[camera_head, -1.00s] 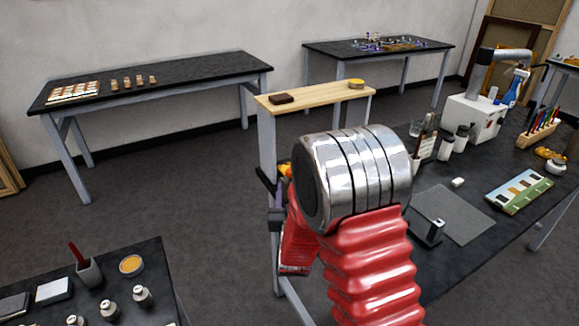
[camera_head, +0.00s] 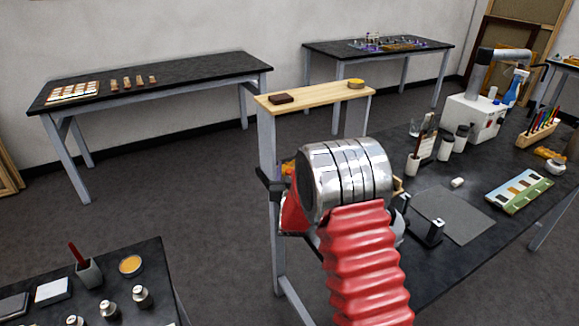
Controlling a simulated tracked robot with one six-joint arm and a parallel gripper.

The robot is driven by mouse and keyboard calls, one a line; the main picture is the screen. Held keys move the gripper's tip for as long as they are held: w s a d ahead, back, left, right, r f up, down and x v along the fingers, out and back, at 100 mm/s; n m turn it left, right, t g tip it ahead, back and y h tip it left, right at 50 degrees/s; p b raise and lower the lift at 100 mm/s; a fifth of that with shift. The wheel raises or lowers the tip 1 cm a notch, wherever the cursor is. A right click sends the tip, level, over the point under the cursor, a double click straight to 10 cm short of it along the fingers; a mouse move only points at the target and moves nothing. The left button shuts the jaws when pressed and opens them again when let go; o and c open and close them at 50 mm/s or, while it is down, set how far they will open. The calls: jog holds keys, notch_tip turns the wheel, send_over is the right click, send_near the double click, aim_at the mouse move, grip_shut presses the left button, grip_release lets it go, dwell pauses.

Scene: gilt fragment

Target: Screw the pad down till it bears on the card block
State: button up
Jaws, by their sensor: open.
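My arm fills the middle of the view, with its banded metal joint and red ribbed sleeve in front of the bench. My gripper is not visible; the arm hides whatever lies behind it. I cannot make out the pad or the card block. A small dark part with a beige piece (camera_head: 398,187) shows just right of the metal joint, mostly hidden; I cannot tell what it is.
A wooden shelf (camera_head: 318,97) stands behind my arm. A dark table (camera_head: 150,270) is at lower left. Open floor (camera_head: 200,195) lies between.

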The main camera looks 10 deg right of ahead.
jog(key=shift+w+d, duration=0.15)
jog(key=shift+w, duration=0.7)
jog(key=shift+c, duration=0.6)
jog(key=c, duration=0.9)
